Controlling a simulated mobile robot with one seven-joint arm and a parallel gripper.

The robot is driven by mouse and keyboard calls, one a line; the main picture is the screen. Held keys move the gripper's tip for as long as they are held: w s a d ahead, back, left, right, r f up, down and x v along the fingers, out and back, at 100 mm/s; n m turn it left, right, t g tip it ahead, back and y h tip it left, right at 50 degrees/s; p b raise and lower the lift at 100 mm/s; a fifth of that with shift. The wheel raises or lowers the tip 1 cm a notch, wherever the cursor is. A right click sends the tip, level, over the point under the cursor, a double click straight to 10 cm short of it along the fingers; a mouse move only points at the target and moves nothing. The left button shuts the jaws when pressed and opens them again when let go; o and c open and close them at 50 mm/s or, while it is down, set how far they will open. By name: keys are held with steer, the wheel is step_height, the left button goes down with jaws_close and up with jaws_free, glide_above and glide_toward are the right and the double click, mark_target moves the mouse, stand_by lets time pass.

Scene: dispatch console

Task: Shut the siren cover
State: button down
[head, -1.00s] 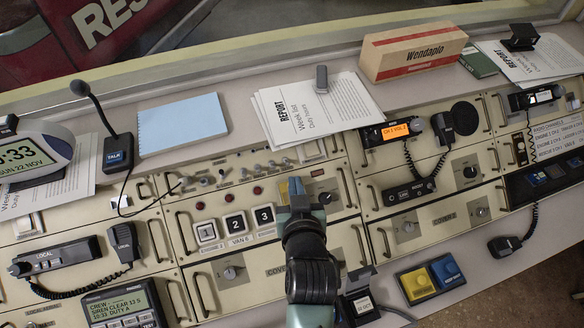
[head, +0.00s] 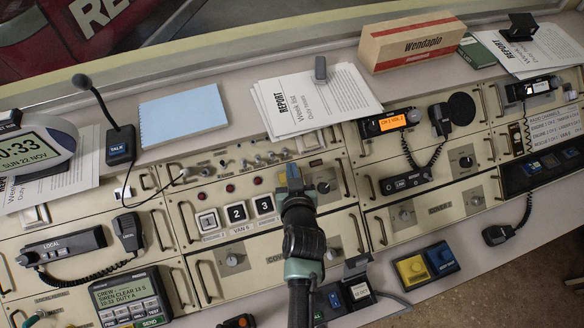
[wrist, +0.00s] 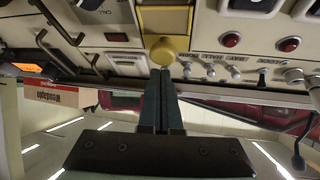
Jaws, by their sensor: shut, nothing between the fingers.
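A yellow part with a round, knob-like end (wrist: 163,50) shows in the wrist view on the cream console panel, just beyond my fingertips. It looks like the siren cover, but its label is not readable and I cannot tell how far it stands open. My gripper (wrist: 160,72) is shut and empty, its two dark fingers together. The tips are at or very close to the yellow part; I cannot tell whether they touch. In the head view my gripper (head: 291,172) is over the middle panel, above and right of the numbered buttons (head: 236,212), and hides most of the yellow part.
A row of small toggle switches (wrist: 235,76) and red lamps (wrist: 232,40) lies beside the yellow part. A dark rotary knob (head: 323,187) and metal handles (head: 344,178) stand close to my gripper. Papers (head: 315,100) and a carton (head: 415,43) lie on the shelf behind.

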steer(key=shift+f, duration=0.1)
steer(key=shift+f, duration=0.1)
steer(key=s+f+b, duration=0.1)
steer(key=s, duration=0.1)
steer(key=s+d+f+b, duration=0.1)
steer(key=s+f+b, duration=0.1)
steer(key=shift+d, duration=0.15)
steer(key=shift+s+b, duration=0.3)
steer(key=shift+b, duration=0.05)
steer(key=shift+d, duration=0.1)
